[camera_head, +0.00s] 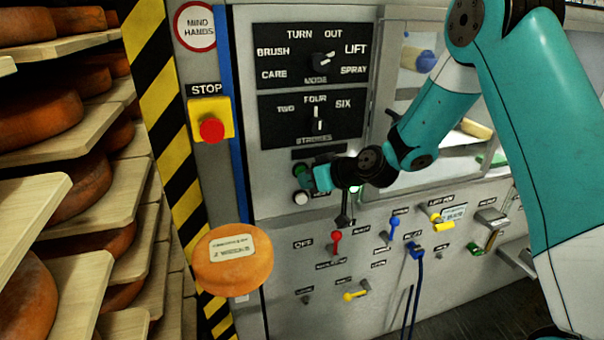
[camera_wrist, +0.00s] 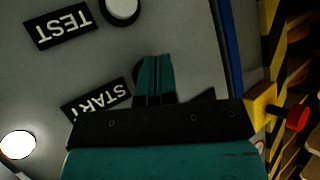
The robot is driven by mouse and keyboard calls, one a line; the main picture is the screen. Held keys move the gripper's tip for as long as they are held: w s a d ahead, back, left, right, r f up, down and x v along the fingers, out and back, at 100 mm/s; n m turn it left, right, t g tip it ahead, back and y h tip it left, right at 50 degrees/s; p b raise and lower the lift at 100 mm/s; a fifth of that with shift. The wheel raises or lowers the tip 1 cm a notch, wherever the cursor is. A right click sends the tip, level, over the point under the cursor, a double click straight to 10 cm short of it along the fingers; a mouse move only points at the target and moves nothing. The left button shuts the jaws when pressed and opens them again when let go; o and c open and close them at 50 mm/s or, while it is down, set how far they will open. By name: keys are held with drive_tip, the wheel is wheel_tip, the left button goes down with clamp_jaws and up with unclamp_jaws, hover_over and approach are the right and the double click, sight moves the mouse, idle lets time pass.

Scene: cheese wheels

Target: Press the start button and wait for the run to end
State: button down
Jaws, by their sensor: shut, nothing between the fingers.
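The green start button (camera_head: 299,169) sits on the grey machine panel, above a white button (camera_head: 301,198). My gripper (camera_head: 309,178) is shut and empty, its tips right at the green button; whether they touch or press it I cannot tell. In the wrist view the START label (camera_wrist: 97,99) reads upside down beside my gripper (camera_wrist: 155,60). My fingers hide most of the button there, leaving only a dark rim. The white button (camera_wrist: 122,8) is next to the TEST label (camera_wrist: 58,27). A round lamp (camera_wrist: 17,145) glows white.
The mode knob (camera_head: 322,60) points toward LIFT and the strokes knob (camera_head: 316,125) toward FOUR. A red stop button (camera_head: 211,130) is at the left. An orange cheese wheel (camera_head: 233,272) stands before the panel. Small coloured levers (camera_head: 336,238) line the lower panel; cheese shelves fill the left.

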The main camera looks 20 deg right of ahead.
drive_tip(key=shift+s+b, duration=0.3)
drive_tip(key=shift+s, duration=0.35)
drive_tip(key=s+b, duration=0.2)
drive_tip(key=s, duration=0.3)
idle(0.5)
drive_tip(key=s+a+r+n+g, duration=0.1)
drive_tip(key=s+a+r+g, duration=0.25)
drive_tip(key=s, duration=0.45)
drive_tip(key=s+a+r+n+g, duration=0.2)
drive_tip(key=s+a+r+g, duration=0.15)
drive_tip(key=s, duration=0.35)
drive_tip(key=s+d+r+g+h, duration=0.1)
drive_tip(key=s+d+g+h, duration=0.1)
drive_tip(key=s, duration=1.1)
drive_tip(key=shift+s+m+g+h, duration=0.4)
drive_tip(key=shift+h, duration=0.3)
